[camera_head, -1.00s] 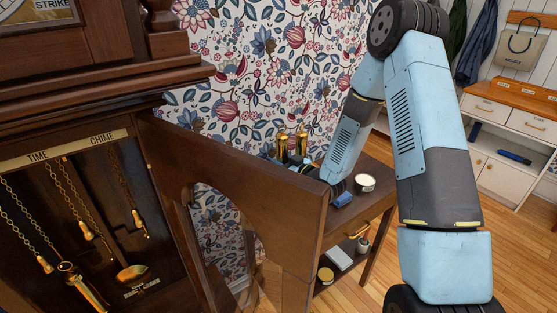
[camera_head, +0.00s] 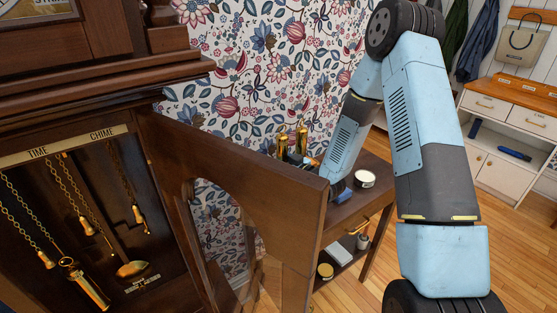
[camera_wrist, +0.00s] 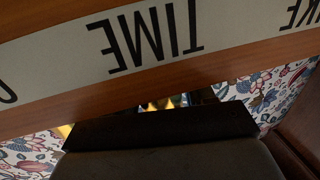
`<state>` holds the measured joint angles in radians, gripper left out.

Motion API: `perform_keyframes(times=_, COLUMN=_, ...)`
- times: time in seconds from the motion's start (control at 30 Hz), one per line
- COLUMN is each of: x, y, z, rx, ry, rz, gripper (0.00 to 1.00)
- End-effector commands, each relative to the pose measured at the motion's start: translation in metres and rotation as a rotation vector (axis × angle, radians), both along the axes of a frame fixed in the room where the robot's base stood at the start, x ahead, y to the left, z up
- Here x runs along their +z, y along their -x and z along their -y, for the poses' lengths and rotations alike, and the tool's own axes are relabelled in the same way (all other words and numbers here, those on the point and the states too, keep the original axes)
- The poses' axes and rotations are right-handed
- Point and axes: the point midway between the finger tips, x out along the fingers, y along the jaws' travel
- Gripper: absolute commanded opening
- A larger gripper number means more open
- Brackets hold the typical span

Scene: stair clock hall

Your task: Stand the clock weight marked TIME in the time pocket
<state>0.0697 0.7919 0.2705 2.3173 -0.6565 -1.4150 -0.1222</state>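In the wrist view a wooden board with a white strip reads TIME upside down (camera_wrist: 152,36), very close to the camera. Part of another word ending in KE shows at its right. Brass pieces (camera_wrist: 165,103) show in a narrow gap below the board. My gripper (camera_wrist: 160,125) is a dark shape just under that gap; its fingertips cannot be made out. In the head view, two upright brass cylinders (camera_head: 301,140) stand beyond the open clock door, their lower parts hidden. I cannot read any marking on them. A brass weight (camera_head: 88,287) hangs inside the clock case.
The open clock door (camera_head: 250,175) stands between the camera and the side table (camera_head: 375,197), hiding part of it. A white tub (camera_head: 364,179) and a small blue item (camera_head: 341,194) are on the table. Chains and a pendulum bob (camera_head: 132,269) hang in the case. Floor is clear at right.

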Motion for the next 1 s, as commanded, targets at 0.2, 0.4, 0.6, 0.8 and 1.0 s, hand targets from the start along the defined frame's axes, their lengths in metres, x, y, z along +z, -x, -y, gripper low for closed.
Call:
perform_keyframes(times=0.2, x=-0.001, y=0.0, z=0.0, rx=0.0, ry=0.001, rz=-0.002, gripper=0.75)
perform_keyframes(times=0.4, x=-0.002, y=0.001, z=0.0, rx=0.0, ry=0.003, rz=-0.006, gripper=0.76)
perform_keyframes(times=0.6, x=0.004, y=0.0, z=0.0, rx=0.0, ry=0.003, rz=-0.003, gripper=0.76)
perform_keyframes(times=0.8, x=0.028, y=0.0, z=0.0, rx=-0.001, ry=0.002, rz=0.001, gripper=0.76)
perform_keyframes(times=1.0, x=0.056, y=0.0, z=0.0, rx=0.0, ry=0.003, rz=0.0, gripper=0.76)
